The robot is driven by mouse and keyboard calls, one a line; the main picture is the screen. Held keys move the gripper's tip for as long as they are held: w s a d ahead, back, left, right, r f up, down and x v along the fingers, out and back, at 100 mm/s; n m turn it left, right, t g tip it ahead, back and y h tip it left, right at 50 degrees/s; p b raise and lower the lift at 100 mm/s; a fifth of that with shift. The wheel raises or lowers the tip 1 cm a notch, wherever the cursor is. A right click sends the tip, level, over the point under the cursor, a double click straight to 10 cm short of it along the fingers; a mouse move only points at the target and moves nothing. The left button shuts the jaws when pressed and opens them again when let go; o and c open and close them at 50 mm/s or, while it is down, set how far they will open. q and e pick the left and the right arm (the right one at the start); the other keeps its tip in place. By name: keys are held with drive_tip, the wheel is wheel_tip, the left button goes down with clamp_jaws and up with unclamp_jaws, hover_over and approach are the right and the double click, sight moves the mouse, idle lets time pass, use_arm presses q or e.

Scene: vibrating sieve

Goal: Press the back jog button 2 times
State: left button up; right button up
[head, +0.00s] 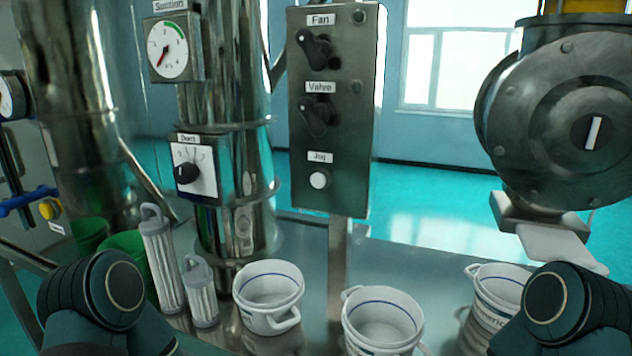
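A grey metal control panel (345,190) stands on a post near the middle. It carries a black Fan knob (314,48), a black Valve knob (316,115) and, lowest, a round white button (319,179) under the label Jog. Only this one jog button shows, and I cannot tell whether it is the back one. Nothing touches it. Parts of my arms show at the lower left and lower right corners, well apart from the panel. Neither gripper's fingers are in view.
White pails (270,306) and grey cylindrical filters (164,264) stand on the metal bench below the panel. A Suction gauge (167,50) and Duct dial (188,172) are left of the panel. A large round metal machine (560,130) is at right.

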use_arm(q)
clamp_jaws()
drive_tip(key=c, duration=0.5)
unclamp_jaws()
